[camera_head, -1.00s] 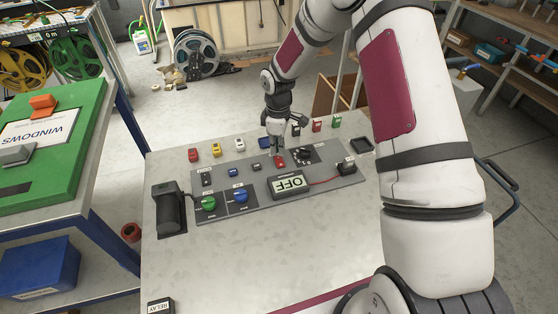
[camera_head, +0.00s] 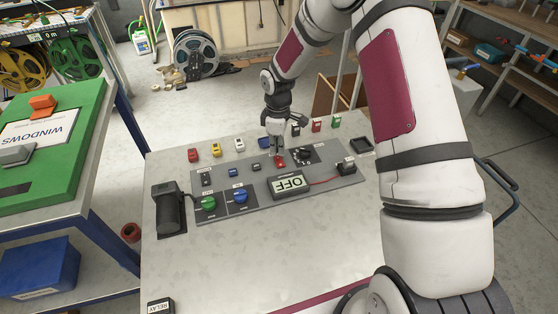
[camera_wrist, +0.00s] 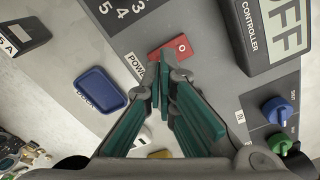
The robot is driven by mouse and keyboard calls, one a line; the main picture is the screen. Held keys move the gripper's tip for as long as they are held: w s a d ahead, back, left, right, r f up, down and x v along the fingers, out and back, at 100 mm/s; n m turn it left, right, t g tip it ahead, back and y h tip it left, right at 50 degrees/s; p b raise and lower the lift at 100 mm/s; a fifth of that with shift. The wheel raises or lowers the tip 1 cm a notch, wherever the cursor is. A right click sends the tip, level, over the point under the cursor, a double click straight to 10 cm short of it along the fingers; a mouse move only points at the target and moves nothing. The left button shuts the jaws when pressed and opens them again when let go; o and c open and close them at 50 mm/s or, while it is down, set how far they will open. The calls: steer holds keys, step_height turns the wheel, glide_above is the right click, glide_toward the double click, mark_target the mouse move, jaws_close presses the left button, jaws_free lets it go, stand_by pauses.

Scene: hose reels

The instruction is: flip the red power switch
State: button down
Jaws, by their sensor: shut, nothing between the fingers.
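The red power switch (camera_head: 279,162) sits on the grey control panel (camera_head: 255,212) on the table. In the wrist view the red switch (camera_wrist: 181,47) carries a white "0" mark and a "POWER" label beside it. My gripper (camera_head: 276,150) is shut and empty, with its fingertips right at the switch. In the wrist view the green-padded fingers (camera_wrist: 163,62) overlap the near end of the switch and hide part of it. I cannot tell whether they touch it. The controller display (camera_head: 289,184) reads "OFF"; it also shows in the wrist view (camera_wrist: 270,35).
A green knob (camera_head: 208,203) and a blue knob (camera_head: 240,196) stand on the panel's left part. A black device (camera_head: 171,208) stands at its left end. Several small coloured blocks line the table's back edge. The table front is mostly clear.

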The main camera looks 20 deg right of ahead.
mark_target(278, 158)
steer(key=shift+f+b, duration=0.4)
steer(key=shift+f, duration=0.75)
stand_by(0.9)
steer(key=shift+r+p, duration=0.8)
steer(key=shift+r, duration=2.7)
steer(key=shift+r, duration=0.1)
steer(key=s+r+m+t, duration=0.15)
steer(key=s+r, duration=0.25)
steer(key=r, duration=0.4)
steer(key=s+d+r+m+h, duration=0.1)
steer(key=s+r+m, duration=0.1)
steer(key=s+r, duration=0.45)
steer(key=s+r+m+t, duration=0.1)
steer(key=s+r+m, duration=0.15)
steer(key=r, duration=0.65)
steer(key=s+r+m+t, duration=0.1)
steer(key=s+r+m, duration=0.2)
steer(key=s, duration=0.7)
steer(key=s+r+m+t+y, duration=0.1)
steer(key=s+r+m+t, duration=0.1)
steer(key=s, duration=0.8)
steer(key=shift+a+r+m, duration=0.45)
steer(key=shift+r+m, duration=0.05)
steer(key=shift+r, duration=0.1)
steer(key=shift+s, duration=0.1)
